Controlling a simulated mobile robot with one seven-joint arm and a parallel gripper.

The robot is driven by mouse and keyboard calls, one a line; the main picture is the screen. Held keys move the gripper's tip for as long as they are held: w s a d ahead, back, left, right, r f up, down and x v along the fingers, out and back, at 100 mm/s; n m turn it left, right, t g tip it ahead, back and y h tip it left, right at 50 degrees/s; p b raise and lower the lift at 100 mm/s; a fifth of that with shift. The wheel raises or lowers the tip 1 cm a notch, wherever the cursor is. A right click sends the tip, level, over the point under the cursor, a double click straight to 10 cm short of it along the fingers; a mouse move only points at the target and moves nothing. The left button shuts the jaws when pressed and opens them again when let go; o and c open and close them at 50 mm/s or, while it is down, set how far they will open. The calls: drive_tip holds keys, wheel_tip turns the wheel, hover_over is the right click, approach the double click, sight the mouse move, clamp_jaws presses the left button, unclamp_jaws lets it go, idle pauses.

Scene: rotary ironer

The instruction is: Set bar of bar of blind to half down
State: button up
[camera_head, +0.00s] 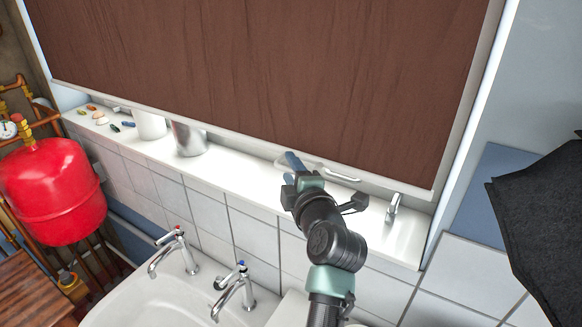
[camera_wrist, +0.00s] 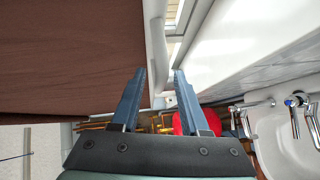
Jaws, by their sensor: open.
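The blind (camera_head: 270,75) is a brown wood-patterned sheet hanging in front of the window. Its white bar (camera_head: 240,142) runs along the lower edge, a little above the white sill. A small pale handle (camera_head: 338,174) shows at the bar, just right of my gripper's tips. My gripper (camera_head: 293,163) is at the bar's lower edge, right of its middle. In the wrist view my gripper (camera_wrist: 157,72) is open, with the white bar (camera_wrist: 157,45) ahead in line with the gap between its fingers. I cannot tell whether the fingers touch the bar or handle.
The white sill (camera_head: 250,171) holds a metal pot (camera_head: 188,138), a white pot (camera_head: 149,125) and small items at left. A small metal fitting (camera_head: 393,208) stands at right. Below are a sink (camera_head: 165,301) with taps; a red tank (camera_head: 52,190) is at left, a dark umbrella-like shape (camera_head: 545,225) at right.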

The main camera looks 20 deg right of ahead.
clamp_jaws()
idle(1.4)
